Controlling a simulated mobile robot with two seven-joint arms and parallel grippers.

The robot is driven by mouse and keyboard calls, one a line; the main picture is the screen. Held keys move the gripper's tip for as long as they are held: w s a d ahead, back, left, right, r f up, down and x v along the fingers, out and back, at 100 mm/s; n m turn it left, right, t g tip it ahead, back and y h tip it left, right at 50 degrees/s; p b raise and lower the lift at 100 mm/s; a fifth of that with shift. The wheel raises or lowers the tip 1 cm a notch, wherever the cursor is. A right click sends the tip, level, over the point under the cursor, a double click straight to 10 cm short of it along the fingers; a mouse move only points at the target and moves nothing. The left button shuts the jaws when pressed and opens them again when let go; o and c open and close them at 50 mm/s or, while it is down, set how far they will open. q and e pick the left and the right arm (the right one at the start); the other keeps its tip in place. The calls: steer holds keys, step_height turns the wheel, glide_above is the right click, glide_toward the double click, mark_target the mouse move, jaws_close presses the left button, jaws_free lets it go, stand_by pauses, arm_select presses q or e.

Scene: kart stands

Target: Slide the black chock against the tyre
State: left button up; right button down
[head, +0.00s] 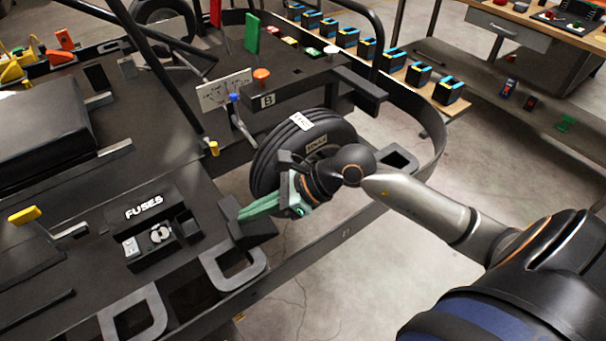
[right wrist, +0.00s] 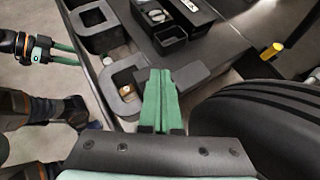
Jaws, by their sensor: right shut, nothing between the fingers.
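The black chock (head: 256,232) is a dark block on the stand's edge, just left of and below the tyre (head: 268,160) in the head view. My right gripper (head: 243,213) is shut and empty, its green fingertips at the chock. In the right wrist view the shut fingers (right wrist: 160,98) reach the chock (right wrist: 190,76), and the tyre (right wrist: 240,115) is to the right. A gap shows between chock and tyre there; I cannot tell whether fingers and chock touch. My left gripper (right wrist: 64,53) shows only in the right wrist view, its fingers a little apart, away from the chock.
A fuse box (head: 160,240) with small parts sits left of the chock. The floor at the lower right is open.

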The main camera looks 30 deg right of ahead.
steer(key=shift+s+d+f, duration=0.1)
steer(key=shift+d+f, duration=0.1)
steer(key=shift+d, duration=0.05)
steer(key=s+d+b, duration=0.2)
steer(key=s+d, duration=0.4)
steer(key=d, duration=0.3)
steer(key=shift+s+d+r+b, duration=0.25)
steer(key=shift+b, duration=0.05)
